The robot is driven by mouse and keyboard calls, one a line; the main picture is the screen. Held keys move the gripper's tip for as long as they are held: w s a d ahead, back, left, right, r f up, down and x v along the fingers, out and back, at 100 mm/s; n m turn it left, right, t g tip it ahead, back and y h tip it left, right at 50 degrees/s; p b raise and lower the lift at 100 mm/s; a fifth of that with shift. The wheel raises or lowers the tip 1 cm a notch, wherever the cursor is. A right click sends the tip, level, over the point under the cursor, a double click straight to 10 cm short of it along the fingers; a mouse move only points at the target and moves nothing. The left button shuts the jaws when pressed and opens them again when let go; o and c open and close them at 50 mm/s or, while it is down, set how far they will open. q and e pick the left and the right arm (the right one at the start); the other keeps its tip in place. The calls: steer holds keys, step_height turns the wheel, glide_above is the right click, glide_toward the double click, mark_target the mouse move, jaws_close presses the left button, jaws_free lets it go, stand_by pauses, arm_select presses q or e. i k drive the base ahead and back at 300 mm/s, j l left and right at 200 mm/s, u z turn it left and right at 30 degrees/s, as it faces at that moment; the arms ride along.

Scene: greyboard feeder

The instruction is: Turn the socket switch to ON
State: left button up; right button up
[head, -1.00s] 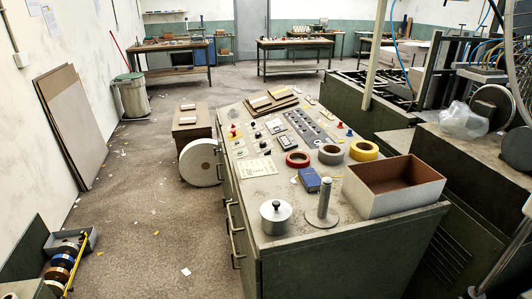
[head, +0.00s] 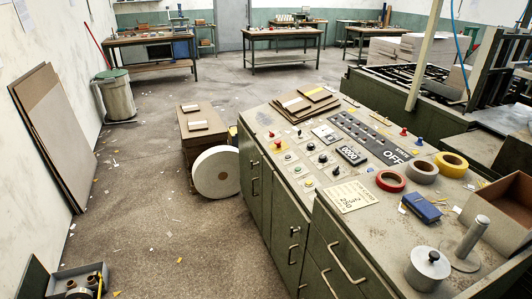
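I cannot single out a socket switch for certain. The grey-green control console (head: 300,187) stands at right of centre in the head view. Its sloped top carries several round knobs and buttons, red, yellow, blue and black. A dark panel strip (head: 368,136) on it bears the large word OFF at its near end. A small dark display (head: 351,154) with white digits sits beside the strip. Neither of my grippers is in view.
On the console lie red tape (head: 390,181), grey tape (head: 422,172), yellow tape (head: 452,164), a blue box (head: 421,208), a lidded metal pot (head: 428,268) and brown boards (head: 304,103). A white roll (head: 216,172) stands left of it. The littered floor (head: 140,215) is mostly open.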

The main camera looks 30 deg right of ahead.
mark_target(336, 172)
steer(key=i+z, duration=0.1)
steer(key=i, duration=0.55)
steer(key=i+j+z, duration=0.1)
steer(key=i, duration=0.55)
steer(key=i+j+z, duration=0.1)
steer(key=i, duration=0.5)
steer(key=j, duration=0.05)
